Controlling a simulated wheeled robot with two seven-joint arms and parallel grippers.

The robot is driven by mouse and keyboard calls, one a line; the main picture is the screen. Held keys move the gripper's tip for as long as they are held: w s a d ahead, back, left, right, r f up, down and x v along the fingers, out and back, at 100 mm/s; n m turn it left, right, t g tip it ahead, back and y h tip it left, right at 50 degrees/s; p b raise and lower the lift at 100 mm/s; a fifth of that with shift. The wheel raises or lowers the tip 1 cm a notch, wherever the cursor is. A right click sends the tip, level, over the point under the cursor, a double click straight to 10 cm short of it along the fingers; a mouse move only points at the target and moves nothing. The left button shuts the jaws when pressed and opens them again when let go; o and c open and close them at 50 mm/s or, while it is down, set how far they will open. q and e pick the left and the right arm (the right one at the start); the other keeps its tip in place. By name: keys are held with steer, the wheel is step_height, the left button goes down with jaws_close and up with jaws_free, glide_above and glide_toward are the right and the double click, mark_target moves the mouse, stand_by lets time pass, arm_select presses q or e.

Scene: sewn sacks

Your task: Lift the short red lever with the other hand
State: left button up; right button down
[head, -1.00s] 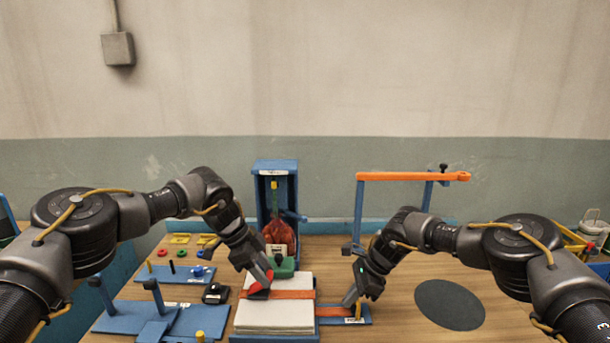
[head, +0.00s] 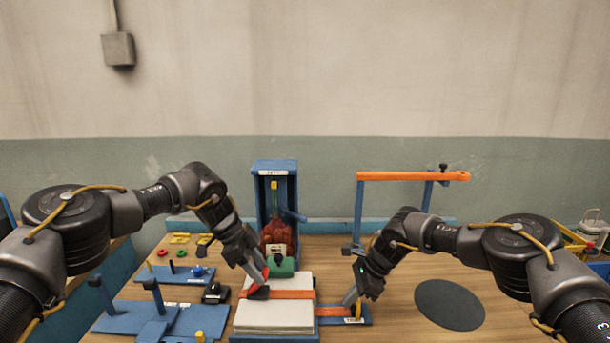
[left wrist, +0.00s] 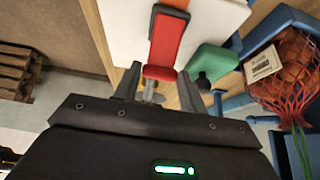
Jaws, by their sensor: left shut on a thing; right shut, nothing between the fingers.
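The short red lever (head: 266,272) stands tilted up from a black base (head: 258,293) on the orange strap (head: 294,294). The strap crosses a stack of white sheets (head: 272,320). My left gripper (head: 262,278) is shut on the lever; its fingers partly hide it in the head view. In the left wrist view the red lever (left wrist: 168,42) runs between the two fingers (left wrist: 158,88). My right gripper (head: 350,297) is shut and empty, low by the strap's right end over a small blue plate (head: 362,312).
A green block (head: 284,265) and a blue stand (head: 262,200) with a red net sack (head: 277,238) are behind the stack. An orange bar (head: 405,176) on blue posts is at right. Blue fixtures (head: 125,318) are at left. A dark round mat (head: 450,304) lies clear at right.

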arm_select(q)
steer(key=shift+a+r, duration=0.2)
steer(key=shift+a, duration=0.55)
arm_select(e)
steer(key=shift+d+f, duration=0.15)
arm_select(q)
steer(key=shift+a, duration=0.2)
